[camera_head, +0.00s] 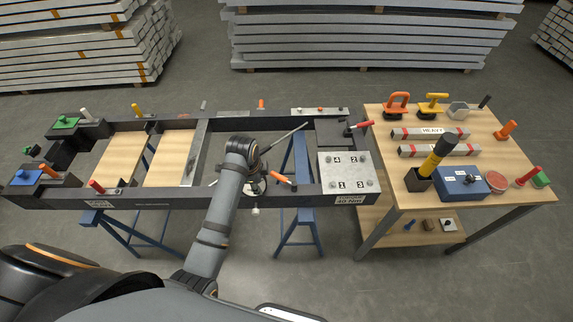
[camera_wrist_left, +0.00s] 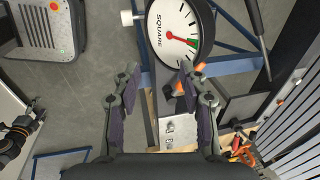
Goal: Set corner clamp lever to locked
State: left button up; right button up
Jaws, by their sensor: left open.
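Several levers sit on the dark frame (camera_head: 150,202); none has a readable clamp label. A red-handled lever (camera_head: 358,127) is at the back right corner, tilted outward. An orange-handled lever (camera_head: 280,178) is near the front rail, just right of my left gripper (camera_head: 258,176). In the left wrist view, my left gripper (camera_wrist_left: 160,75) is open and empty. Orange parts (camera_wrist_left: 200,67) show behind its right finger, and a round gauge marked SQUARE (camera_wrist_left: 180,32) lies just beyond the fingertips. My wrist hides part of the gauge in the head view. My right gripper is out of view.
A numbered plate (camera_head: 345,172) covers the frame's right end. A wooden table (camera_head: 400,208) with tools stands to the right. A dark rod (camera_head: 285,139) slants beside my left wrist. Blue trestles (camera_head: 300,222) support the frame. Floor in front is open.

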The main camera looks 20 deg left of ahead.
aim_at(278, 176)
pick_arm(q)
jog(key=w+d+r+m, duration=0.3)
jog(key=w+r+m, duration=0.1)
jog(key=w+m, duration=0.3)
jog(key=shift+g+h, duration=0.3)
jog(key=f, duration=0.3)
jog(key=w+f, duration=0.1)
jog(key=f, duration=0.7)
jog(key=shift+w+d+p, duration=0.3)
jog(key=shift+w+d, duration=0.05)
jog(key=shift+w, duration=0.05)
jog(key=shift+r, duration=0.1)
grip_shut()
